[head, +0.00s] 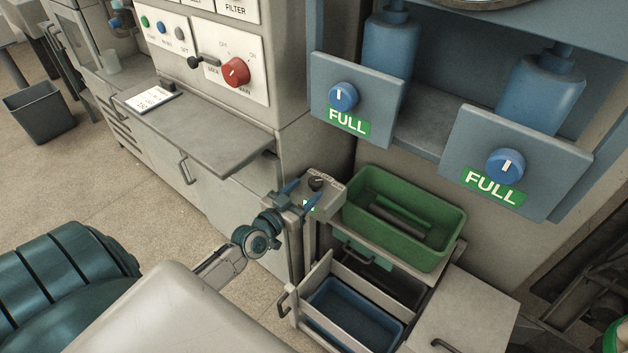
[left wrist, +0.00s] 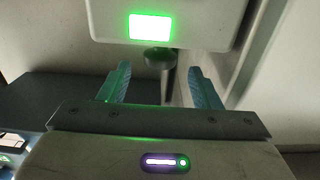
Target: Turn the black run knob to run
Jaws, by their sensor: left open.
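The black run knob (head: 316,184) sits on the small grey control box (head: 330,197) beside the green bin. My left gripper (head: 299,195) is at the near left side of this box, with its blue fingers open. In the left wrist view the dark knob (left wrist: 158,60) appears between the two fingertips of my open left gripper (left wrist: 159,72), with no clear contact. The box (left wrist: 195,15) is above it there, with a lit green rectangle (left wrist: 150,27). The knob's pointer and labels are too small to read. My right gripper is not visible.
A green bin (head: 365,218) stands just right of the control box. An open drawer with a blue tray (head: 352,316) is below. A grey shelf (head: 205,137) and panel with a red knob (head: 235,72) are at upper left. Two blue FULL knobs (head: 343,96) (head: 505,166) are on the right.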

